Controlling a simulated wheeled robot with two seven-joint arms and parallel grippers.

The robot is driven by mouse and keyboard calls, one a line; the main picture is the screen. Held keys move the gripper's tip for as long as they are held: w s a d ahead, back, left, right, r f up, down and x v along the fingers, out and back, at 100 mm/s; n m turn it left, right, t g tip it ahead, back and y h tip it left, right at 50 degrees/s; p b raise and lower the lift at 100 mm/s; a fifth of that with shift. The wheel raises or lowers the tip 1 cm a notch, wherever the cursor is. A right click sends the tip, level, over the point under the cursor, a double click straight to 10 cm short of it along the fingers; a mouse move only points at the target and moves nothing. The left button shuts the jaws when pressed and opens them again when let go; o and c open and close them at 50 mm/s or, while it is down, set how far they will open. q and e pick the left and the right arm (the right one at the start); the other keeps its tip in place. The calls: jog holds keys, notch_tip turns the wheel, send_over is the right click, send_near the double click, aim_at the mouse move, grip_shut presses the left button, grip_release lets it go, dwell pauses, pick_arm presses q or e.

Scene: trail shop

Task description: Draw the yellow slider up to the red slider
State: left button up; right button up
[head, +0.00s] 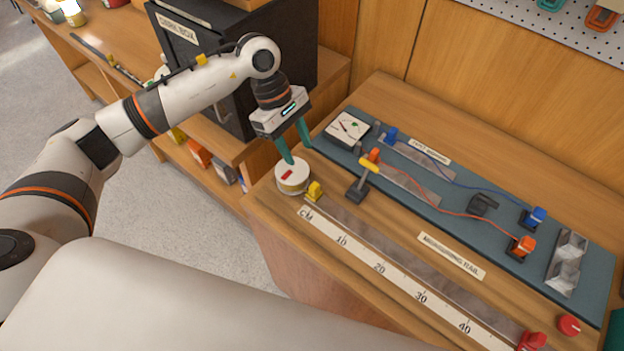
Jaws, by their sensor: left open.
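The yellow slider (314,192) sits at the left end of the measuring rail (390,247), near the start of the cm scale. The red slider (531,342) is at the far right end of the rail, past the 40 mark, partly cut by the frame's bottom edge. A long stretch of rail lies between them. My left gripper (299,154) is open, its teal fingers pointing down behind the yellow slider, beside a round white case with a red mark (293,174). It holds nothing that I can see. My right gripper is not in view.
A red knob (569,324) stands near the red slider. A dark box (205,50) stands behind my left arm. The rail between the sliders is clear.

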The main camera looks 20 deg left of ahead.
aim_at(313, 185)
pick_arm(q)
jog(key=p+x, duration=0.3)
jog(key=x, duration=0.8)
jog(key=shift+d, duration=0.1)
jog(key=shift+c, duration=0.4)
jog(key=shift+r, duration=0.1)
grip_shut()
